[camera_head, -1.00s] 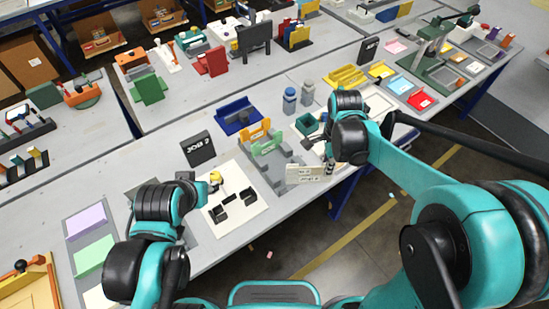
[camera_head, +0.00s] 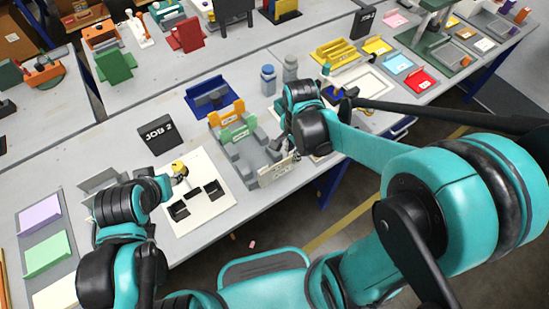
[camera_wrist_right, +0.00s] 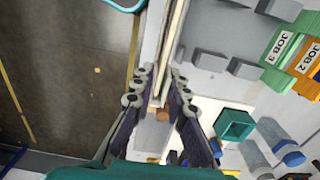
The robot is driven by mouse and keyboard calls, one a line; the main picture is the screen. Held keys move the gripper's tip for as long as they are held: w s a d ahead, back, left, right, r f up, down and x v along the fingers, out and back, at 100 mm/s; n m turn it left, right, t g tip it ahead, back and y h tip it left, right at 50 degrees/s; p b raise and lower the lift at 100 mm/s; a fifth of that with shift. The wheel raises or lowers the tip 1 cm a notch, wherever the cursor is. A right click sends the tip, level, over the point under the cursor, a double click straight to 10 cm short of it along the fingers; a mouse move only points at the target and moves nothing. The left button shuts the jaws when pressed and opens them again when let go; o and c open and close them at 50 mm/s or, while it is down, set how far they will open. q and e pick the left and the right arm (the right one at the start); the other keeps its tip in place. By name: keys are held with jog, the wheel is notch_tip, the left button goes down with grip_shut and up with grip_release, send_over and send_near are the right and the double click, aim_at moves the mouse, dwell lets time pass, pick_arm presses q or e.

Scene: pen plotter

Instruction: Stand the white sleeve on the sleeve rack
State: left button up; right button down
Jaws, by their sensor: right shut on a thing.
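The white sleeve (camera_head: 277,172), a thin flat panel with small markings, is at the front of the grey sleeve rack (camera_head: 246,168). My right gripper (camera_head: 295,156) is shut on its right end. In the right wrist view the sleeve (camera_wrist_right: 173,45) shows edge-on as a pale strip running away from between the fingertips (camera_wrist_right: 160,103). I cannot tell whether its bottom touches the rack or table. A green sleeve (camera_head: 238,130) and an orange sleeve (camera_head: 226,115) stand on the rack behind it. My left gripper is hidden by its arm near a yellow and black object (camera_head: 179,169).
A black JOB 2 sign (camera_head: 160,138) stands left of the rack. A blue tray (camera_head: 209,98) and blue and grey bottles (camera_head: 268,80) are behind. A white board with black holders (camera_head: 222,203) lies at left. The table's front edge is close to the sleeve.

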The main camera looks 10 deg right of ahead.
jog(key=shift+w+a+f+b, duration=0.6)
jog(key=shift+w+f, duration=0.3)
jog(key=shift+f, duration=0.4)
jog(key=shift+w+a+f+b, duration=0.6)
jog(key=shift+w+f, duration=0.3)
jog(key=shift+f, duration=0.45)
jog(key=shift+w+a+f+b, duration=0.45)
jog(key=shift+w+f+b, duration=0.35)
jog(key=shift+f, duration=0.5)
jog(key=shift+w, duration=0.1)
jog(key=shift+f, duration=0.15)
jog(key=c, duration=1.5)
grip_release()
